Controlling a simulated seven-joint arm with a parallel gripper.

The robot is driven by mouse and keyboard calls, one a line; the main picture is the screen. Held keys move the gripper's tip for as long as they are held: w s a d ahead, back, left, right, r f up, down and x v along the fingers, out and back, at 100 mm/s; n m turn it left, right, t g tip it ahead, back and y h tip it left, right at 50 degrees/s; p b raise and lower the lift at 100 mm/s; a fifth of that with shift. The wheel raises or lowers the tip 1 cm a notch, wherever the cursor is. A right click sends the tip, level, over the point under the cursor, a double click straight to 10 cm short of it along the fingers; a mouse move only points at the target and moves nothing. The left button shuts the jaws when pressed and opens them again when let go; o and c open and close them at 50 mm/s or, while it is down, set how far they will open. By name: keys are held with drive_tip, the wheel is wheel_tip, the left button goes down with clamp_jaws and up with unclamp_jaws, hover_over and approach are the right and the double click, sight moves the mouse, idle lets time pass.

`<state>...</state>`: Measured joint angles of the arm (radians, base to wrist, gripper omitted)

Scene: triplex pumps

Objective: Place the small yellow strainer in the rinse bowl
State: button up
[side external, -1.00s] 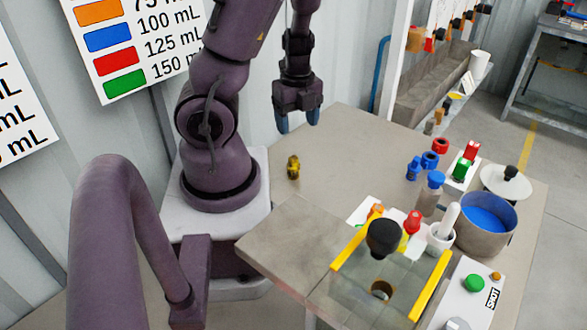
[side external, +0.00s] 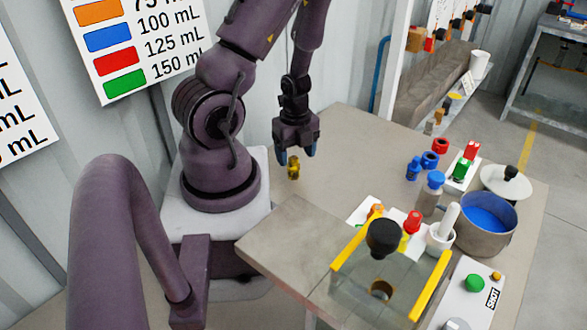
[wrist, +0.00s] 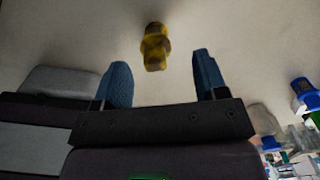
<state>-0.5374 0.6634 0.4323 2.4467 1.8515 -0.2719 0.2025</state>
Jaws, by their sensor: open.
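The small yellow strainer (side external: 293,168) stands on the bare left part of the table, near my base. In the wrist view the strainer (wrist: 155,47) shows ahead of and between the two blue fingertips. My gripper (side external: 296,156) is open and empty, just above or beside the strainer; I cannot tell from the side view whether a finger touches it. The fingers (wrist: 158,80) are apart in the wrist view. A pot with blue contents (side external: 486,222) stands at the table's right; I cannot tell whether it is the rinse bowl.
A glassy box with yellow edges (side external: 335,272) stands at the front. Red and blue fittings (side external: 414,168), a white mortar with pestle (side external: 440,240) and a lid (side external: 505,182) crowd the right side. The table's middle (side external: 350,160) is clear.

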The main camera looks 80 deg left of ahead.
sight(293, 157)
drive_tip(key=shift+s+f, duration=0.25)
drive_tip(key=shift+f, duration=1.8)
drive_tip(key=shift+c, duration=0.5)
drive_tip(key=c, duration=1)
drive_tip(key=shift+r, duration=0.2)
drive_tip(key=shift+r, duration=8.8)
